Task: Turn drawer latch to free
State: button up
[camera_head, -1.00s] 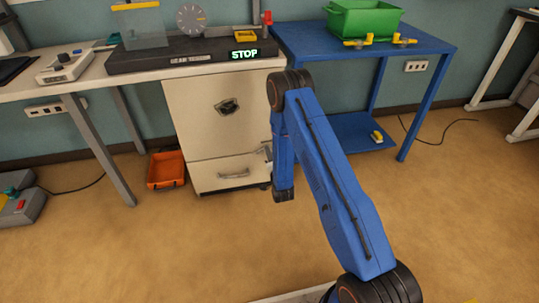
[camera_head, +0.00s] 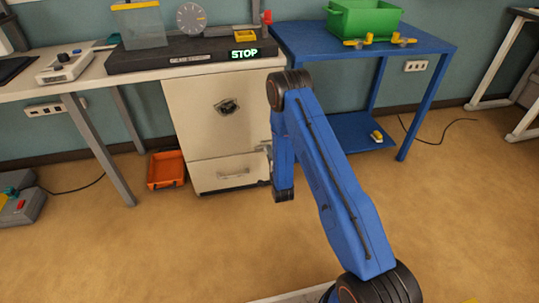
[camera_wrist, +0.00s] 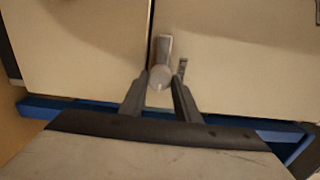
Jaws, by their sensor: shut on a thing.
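The drawer latch (camera_wrist: 165,47) is a small grey lever with a round hub, on the pale cabinet front beside the dark seam between two panels. In the wrist view it points up, roughly along the seam. My gripper (camera_wrist: 161,84) has its two dark fingers on either side of the hub end, shut on it. A small dark mark (camera_wrist: 182,67) sits just right of the latch. In the head view the cabinet's lower drawer (camera_head: 215,172) looks closed. My blue arm hides most of the gripper and latch there.
An orange bin (camera_head: 166,169) stands on the floor left of the cabinet (camera_head: 205,120). A blue table (camera_head: 425,45) with a green crate (camera_head: 362,20) stands to the right. A lit STOP sign (camera_head: 243,54) is above the cabinet.

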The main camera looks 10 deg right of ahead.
jog(key=shift+f, duration=0.1)
jog(key=o, duration=1)
jog(key=s, duration=1.2)
